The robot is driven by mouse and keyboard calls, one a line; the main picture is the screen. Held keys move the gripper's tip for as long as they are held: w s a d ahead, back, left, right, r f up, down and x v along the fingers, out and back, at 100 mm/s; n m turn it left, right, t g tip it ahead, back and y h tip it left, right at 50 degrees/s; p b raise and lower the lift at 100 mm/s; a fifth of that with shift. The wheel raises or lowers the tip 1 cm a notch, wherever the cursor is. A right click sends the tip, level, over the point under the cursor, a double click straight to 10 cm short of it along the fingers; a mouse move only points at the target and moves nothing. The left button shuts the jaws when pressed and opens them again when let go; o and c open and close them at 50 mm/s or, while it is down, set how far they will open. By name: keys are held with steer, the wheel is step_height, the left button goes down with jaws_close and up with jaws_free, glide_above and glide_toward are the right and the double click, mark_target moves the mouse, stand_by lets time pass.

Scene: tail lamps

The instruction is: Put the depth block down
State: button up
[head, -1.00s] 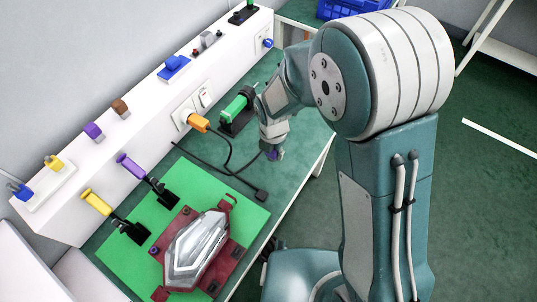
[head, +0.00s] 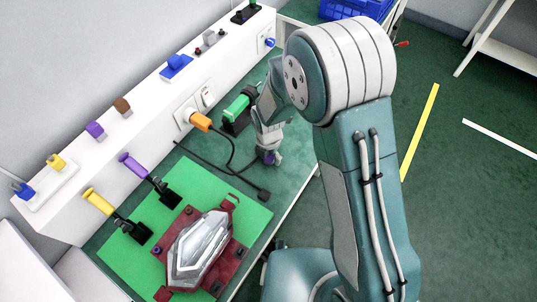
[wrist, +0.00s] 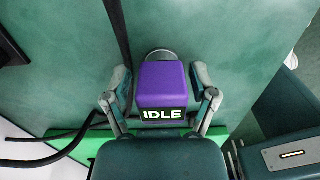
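A purple block (wrist: 161,84) with a white "IDLE" label sits between the two fingers of my gripper (wrist: 161,82) in the wrist view; I take it as the depth block. The fingers close in on its left and right sides. A pale round part shows just beyond it. In the head view my gripper (head: 268,155) points down over the green table (head: 285,190), near its right edge, with a bit of purple at the tip. Whether the block touches the table, I cannot tell.
A green mat (head: 125,262) holds a red fixture with a silver lamp (head: 198,250). Black cables (head: 232,172) run left of my gripper. A green-and-black tool (head: 237,108) stands behind it. A white ledge (head: 135,125) with coloured blocks lines the wall.

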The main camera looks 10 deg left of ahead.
steer(key=shift+d+r, duration=0.1)
steer(key=shift+d, duration=0.05)
step_height(320, 180, up, 12)
steer(key=shift+s+r, duration=0.1)
steer(key=shift+r, duration=0.2)
steer(key=s+d+r+m+t+y, duration=0.1)
steer(key=s+d+r+m+t, duration=0.15)
steer(key=d+r+m, duration=1.1)
steer(key=s+d+r+m+t, duration=0.1)
steer(key=s+d+r+m, duration=0.2)
steer(key=m, duration=0.6)
steer(key=s+d+r+m+t, duration=0.2)
steer(key=s+d+r+m, duration=0.1)
steer(key=s+d+m, duration=0.4)
steer(key=shift+s+d+r+m+h, duration=0.25)
steer(key=shift+s+m+h, duration=0.15)
steer(key=shift+s+m, duration=0.55)
steer(key=shift+w, duration=0.1)
